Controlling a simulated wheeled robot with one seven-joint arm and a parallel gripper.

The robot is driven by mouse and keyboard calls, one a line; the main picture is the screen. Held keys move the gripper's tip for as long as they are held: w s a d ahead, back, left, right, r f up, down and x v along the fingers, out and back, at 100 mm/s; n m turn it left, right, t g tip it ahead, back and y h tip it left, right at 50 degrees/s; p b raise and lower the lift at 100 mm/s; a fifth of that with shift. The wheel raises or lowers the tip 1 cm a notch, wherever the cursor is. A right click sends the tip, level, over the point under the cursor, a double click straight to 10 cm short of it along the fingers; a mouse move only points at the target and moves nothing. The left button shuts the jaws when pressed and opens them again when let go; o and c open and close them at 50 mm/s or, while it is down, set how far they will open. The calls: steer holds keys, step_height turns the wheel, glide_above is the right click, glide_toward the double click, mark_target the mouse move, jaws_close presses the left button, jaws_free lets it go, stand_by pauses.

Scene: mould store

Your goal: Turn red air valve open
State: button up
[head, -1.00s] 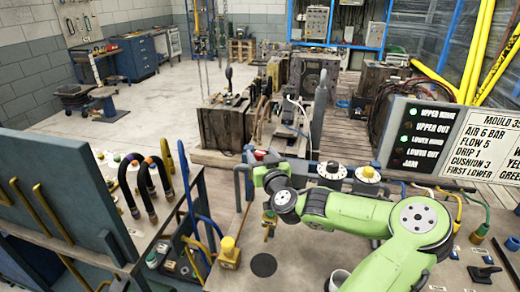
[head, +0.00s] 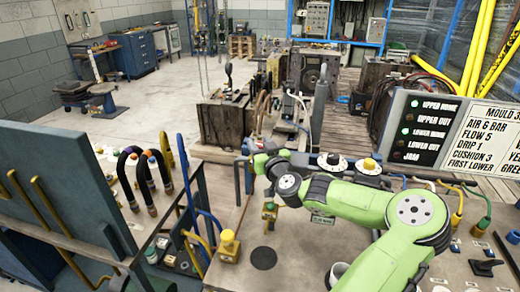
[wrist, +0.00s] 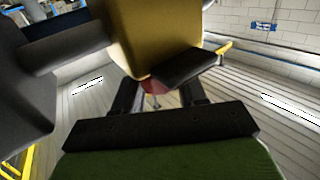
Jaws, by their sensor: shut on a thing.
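In the wrist view, my gripper (wrist: 158,92) has its two dark fingers on either side of a small red part (wrist: 154,87), seemingly the red air valve's handle. The fingers are shut on it. A large yellow-brass body (wrist: 160,35) and a dark block (wrist: 180,68) sit just above and partly cover the red part, so its turn angle cannot be read. In the head view, my green arm reaches left over the bench, and its wrist hides the fingers and the red valve.
A yellow button box (head: 228,246) and a brass fitting (head: 269,211) are near my wrist. The indicator panel (head: 425,135) has green lamps lit beside upper home and lower home. Hoses crowd the left bench.

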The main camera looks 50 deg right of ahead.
steer(key=shift+d+f+n+t+y+b, duration=0.1)
steer(key=shift+f+n+t+y+b, duration=0.25)
steer(key=shift+b, duration=0.25)
steer(key=shift+r+n+t+y+b, duration=0.25)
steer(key=shift+n+y, duration=0.15)
steer(key=shift+y, duration=0.25)
steer(key=shift+r+n+t+y+b, duration=0.2)
steer(key=shift+n+y, duration=0.15)
steer(key=shift+y, duration=0.25)
steer(key=o, duration=0.9)
steer(key=shift+s, duration=0.15)
steer(key=v, duration=1.5)
steer(key=shift+s+a+p, duration=0.25)
steer(key=shift+p, duration=0.15)
